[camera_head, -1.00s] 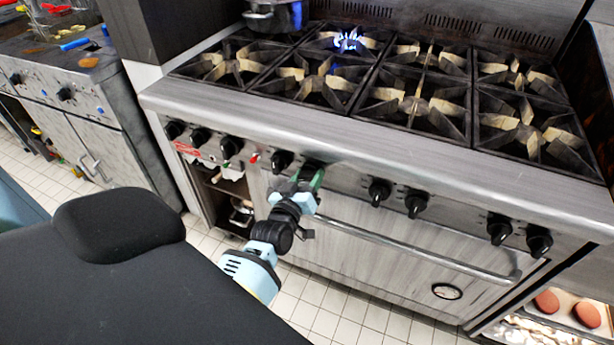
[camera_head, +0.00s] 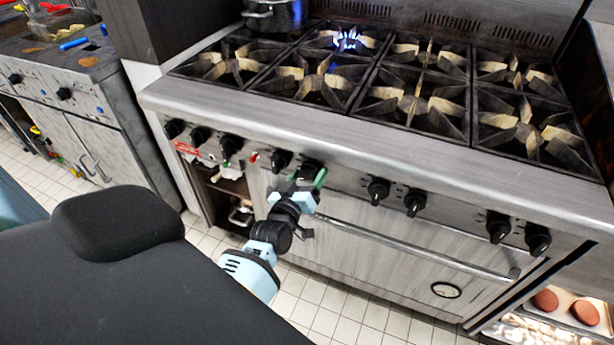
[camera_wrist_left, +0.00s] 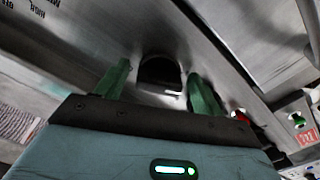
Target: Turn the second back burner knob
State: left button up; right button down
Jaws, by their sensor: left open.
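The stove's front panel carries a row of black knobs. One knob (camera_head: 309,168) is right at my left gripper (camera_head: 306,180). In the left wrist view this dark knob (camera_wrist_left: 160,72) sits between the tips of the two green fingers of my left gripper (camera_wrist_left: 161,88), with a gap on each side. The gripper is open and holds nothing. A blue flame (camera_head: 347,40) burns on a back burner, the second from the left. My right gripper is not in view.
Other knobs stand close by on the left (camera_head: 280,160) and right (camera_head: 378,190). A long oven door handle (camera_head: 420,252) runs below. A metal pot (camera_head: 274,14) sits on the back left burner. The floor in front is clear.

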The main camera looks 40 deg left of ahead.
aim_at(306, 179)
pick_arm(q)
jog(key=p+v, duration=0.2)
jog(key=v, duration=0.4)
jog(key=shift+s+r, duration=0.15)
jog(key=shift+s+d+p, duration=0.2)
jog(key=shift+s+p, duration=0.2)
jog(key=shift+s, duration=0.25)
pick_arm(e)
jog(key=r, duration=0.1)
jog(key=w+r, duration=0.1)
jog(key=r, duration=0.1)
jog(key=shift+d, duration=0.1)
